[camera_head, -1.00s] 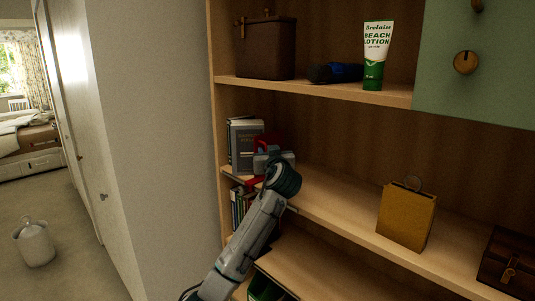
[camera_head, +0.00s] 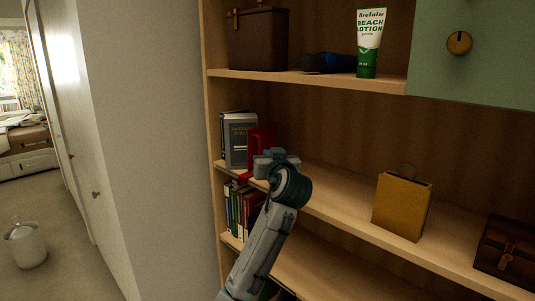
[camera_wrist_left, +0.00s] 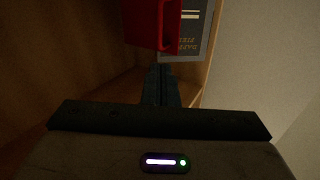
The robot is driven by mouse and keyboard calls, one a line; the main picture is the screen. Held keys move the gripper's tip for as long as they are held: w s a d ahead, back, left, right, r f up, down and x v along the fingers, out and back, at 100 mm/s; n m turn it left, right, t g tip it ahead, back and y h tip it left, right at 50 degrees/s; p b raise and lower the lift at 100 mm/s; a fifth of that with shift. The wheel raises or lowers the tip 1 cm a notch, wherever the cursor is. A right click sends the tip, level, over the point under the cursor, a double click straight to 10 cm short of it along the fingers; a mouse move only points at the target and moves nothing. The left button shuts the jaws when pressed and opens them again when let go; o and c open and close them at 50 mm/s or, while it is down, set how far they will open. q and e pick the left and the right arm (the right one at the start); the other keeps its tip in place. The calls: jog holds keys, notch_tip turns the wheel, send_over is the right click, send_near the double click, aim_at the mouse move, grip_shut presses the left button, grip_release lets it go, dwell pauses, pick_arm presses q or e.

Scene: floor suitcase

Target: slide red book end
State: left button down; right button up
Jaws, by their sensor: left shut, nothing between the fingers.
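The red book end (camera_head: 262,141) stands upright on the middle shelf, at the right side of the grey books (camera_head: 239,144). In the left wrist view the red book end (camera_wrist_left: 150,22) is just beyond my fingertips, with a grey book (camera_wrist_left: 188,35) beside it. My left gripper (camera_head: 265,163) is at the shelf's front, close to the book end; in the wrist view its fingers (camera_wrist_left: 159,75) are together and empty. Whether the fingertips touch the book end I cannot tell. My right gripper is not in view.
A yellow paper bag (camera_head: 402,206) and a brown chest (camera_head: 506,250) stand on the same shelf (camera_head: 340,200) to the right. The shelf above holds a lotion tube (camera_head: 370,43). More books (camera_head: 240,208) stand below. The shelf between book end and bag is clear.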

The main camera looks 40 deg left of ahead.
pick_arm(q)
jog(key=w+d+m+g+p, duration=0.1)
jog(key=m, duration=0.2)
jog(key=w+d+f+m+g+y+p, duration=0.1)
jog(key=d+m+g+p, duration=0.1)
jog(key=m, duration=0.2)
jog(key=w+d+m+g+y+p, duration=0.1)
jog(key=d+m+g, duration=0.1)
jog(key=m, duration=0.1)
jog(key=shift+d+f+m, duration=0.15)
jog(key=shift+f+m, duration=0.15)
jog(key=shift+m, duration=0.1)
jog(key=shift+d+m+g+y+p, duration=0.45)
jog(key=shift+d+m, duration=0.1)
jog(key=shift+m, duration=0.35)
jog(key=shift+w, duration=0.1)
jog(key=p+x, duration=0.6)
jog(key=x, duration=0.7)
jog(key=shift+p, duration=0.35)
jog(key=shift+w+a+f, duration=0.1)
jog(key=shift+a+f, duration=0.1)
jog(key=shift+a, duration=0.25)
